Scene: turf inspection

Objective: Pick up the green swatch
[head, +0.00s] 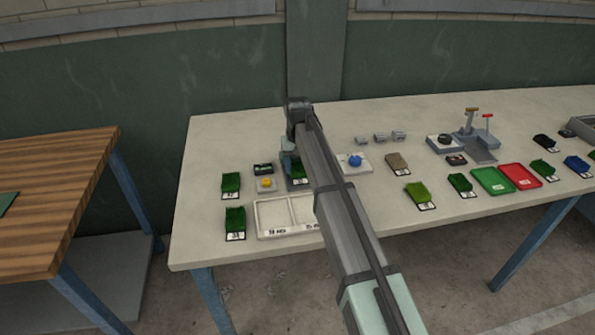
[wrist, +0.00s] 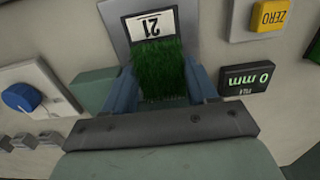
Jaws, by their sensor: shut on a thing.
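My gripper (wrist: 162,88) is shut on a green swatch (wrist: 160,62), with one finger on each side of its grass tuft in the wrist view. The swatch has a white number card at its end, upside down in that view. A grey plate shows around the card; I cannot tell whether the swatch touches it. In the head view my gripper (head: 289,163) is over the table's left half, and the swatch (head: 299,171) is partly hidden behind my arm. Other green swatches stand at the left (head: 231,183), (head: 235,219) and right (head: 418,194).
A yellow ZERO button (wrist: 270,15) and a dark display reading 0 mm (wrist: 247,79) are beside the swatch. A blue knob (head: 355,160) is to the right. A white divided tray (head: 262,234) lies in front. Green (head: 492,181) and red (head: 520,177) trays lie farther right.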

